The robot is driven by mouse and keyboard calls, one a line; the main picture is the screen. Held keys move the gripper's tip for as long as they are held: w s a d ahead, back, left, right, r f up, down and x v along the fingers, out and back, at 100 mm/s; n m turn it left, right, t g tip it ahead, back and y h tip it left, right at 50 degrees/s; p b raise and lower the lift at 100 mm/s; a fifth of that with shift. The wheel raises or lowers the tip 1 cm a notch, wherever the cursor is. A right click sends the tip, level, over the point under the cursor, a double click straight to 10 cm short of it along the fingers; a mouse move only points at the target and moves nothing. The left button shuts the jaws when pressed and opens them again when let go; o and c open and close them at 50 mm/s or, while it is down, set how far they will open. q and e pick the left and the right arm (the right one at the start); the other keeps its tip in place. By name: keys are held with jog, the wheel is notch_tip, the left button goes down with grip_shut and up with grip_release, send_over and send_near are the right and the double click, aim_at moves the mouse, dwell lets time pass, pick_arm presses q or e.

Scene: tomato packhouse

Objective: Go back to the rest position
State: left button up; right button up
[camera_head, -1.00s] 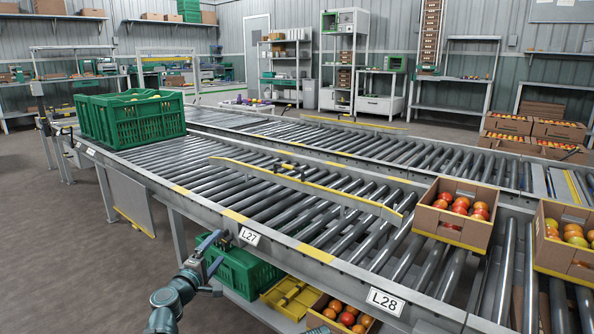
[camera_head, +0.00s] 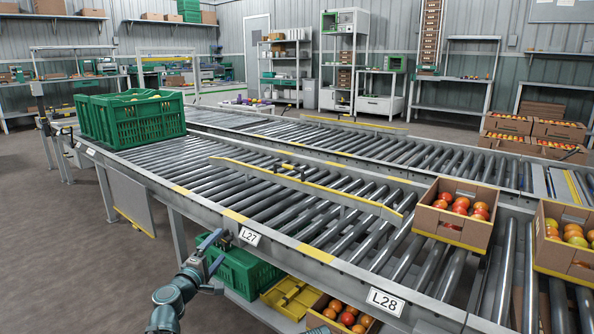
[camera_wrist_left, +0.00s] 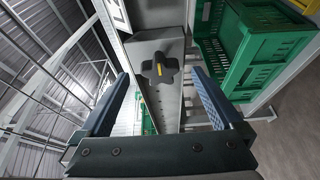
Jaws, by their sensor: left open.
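My left gripper (camera_head: 221,248) is at the near edge of the front roller conveyor (camera_head: 340,268), just left of the L27 label (camera_head: 250,236). It also shows in the left wrist view (camera_wrist_left: 160,75), where its two blue fingers stand wide apart with nothing held between them. A dark star-shaped knob (camera_wrist_left: 160,69) on a grey housing shows between and beyond the fingers. I cannot tell whether either finger touches the conveyor frame. My right gripper is not in view.
Another green crate (camera_head: 140,122) stands on the rollers at far left. Tomato boxes (camera_head: 430,222) stand on the right. Floor (camera_head: 70,250) at left is clear.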

aim_at(222, 237)
pick_arm(q)
jog(key=x, duration=0.4)
jog(key=shift+a, duration=0.1)
jog(key=shift+w+r+p, duration=0.15)
jog(key=shift+r+p, duration=0.05)
jog(key=shift+p, duration=0.15)
jog(key=n+p, duration=0.1)
jog(key=n+g+p, duration=0.1)
jog(key=n+p, duration=0.1)
jog(key=shift+r+g, duration=0.25)
jog(key=shift+g, duration=0.05)
jog(key=n+g+p, duration=0.1)
jog(key=n, duration=0.1)
jog(key=n+p, duration=0.1)
jog(key=p, duration=0.1)
jog(key=shift+a+r+n+g, duration=0.15)
jog(key=shift+r+n+g, duration=0.05)
jog(key=shift+n+g, duration=0.2)
jog(key=n+p, duration=0.1)
jog(key=n+g+h+p, duration=0.1)
jog(key=shift+w+a+r+n, duration=0.1)
jog(key=shift+w+a+n, duration=0.1)
jog(key=shift+n, duration=0.1)
jog(key=shift+n+g+h+p, duration=0.45)
jog(key=shift+n+g+h, duration=0.2)
jog(key=shift+n, duration=0.45)
jog(key=shift+s, duration=0.1)
